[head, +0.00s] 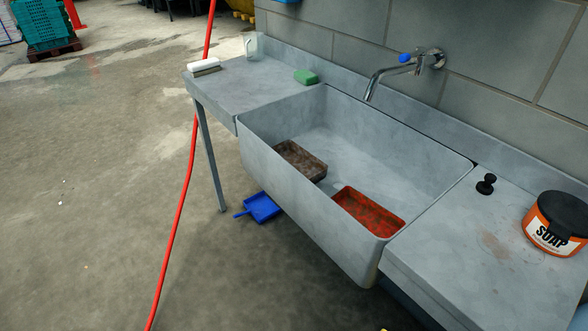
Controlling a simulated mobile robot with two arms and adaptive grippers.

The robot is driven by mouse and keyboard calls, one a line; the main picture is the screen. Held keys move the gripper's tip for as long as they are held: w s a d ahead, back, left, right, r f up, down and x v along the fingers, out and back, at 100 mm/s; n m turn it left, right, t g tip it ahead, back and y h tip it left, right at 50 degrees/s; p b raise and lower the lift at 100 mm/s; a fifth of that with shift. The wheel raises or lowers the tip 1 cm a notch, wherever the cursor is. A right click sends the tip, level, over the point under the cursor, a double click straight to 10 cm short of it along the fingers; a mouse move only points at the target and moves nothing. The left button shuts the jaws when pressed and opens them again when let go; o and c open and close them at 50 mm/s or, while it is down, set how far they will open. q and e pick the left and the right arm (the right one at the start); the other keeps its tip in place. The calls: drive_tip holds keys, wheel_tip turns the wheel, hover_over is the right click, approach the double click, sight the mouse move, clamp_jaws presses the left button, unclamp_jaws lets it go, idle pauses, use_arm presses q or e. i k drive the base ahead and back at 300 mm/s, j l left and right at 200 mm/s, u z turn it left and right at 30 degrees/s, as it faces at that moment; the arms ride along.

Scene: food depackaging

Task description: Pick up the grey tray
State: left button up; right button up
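Two small trays lie inside a deep grey sink (305,130). One is a grey-brown tray (302,160) with a stained inside, near the sink's front wall on the left. The other is a tray covered in red-orange (368,212), at the sink's right front corner. The two trays are apart from each other. No gripper shows in the head view, so neither tray has a gripper at it.
A tap (390,74) reaches over the sink from the back wall. The left counter holds a brush (205,66), a cup (251,46) and a green sponge (306,77). A soap tub (556,224) and black plug (486,184) are right. A red hose (187,190) hangs in front; a blue dustpan (262,207) lies below.

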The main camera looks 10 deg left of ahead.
sight(315, 170)
drive_tip(key=i+j+z, duration=0.2)
drive_tip(key=i+j, duration=0.8)
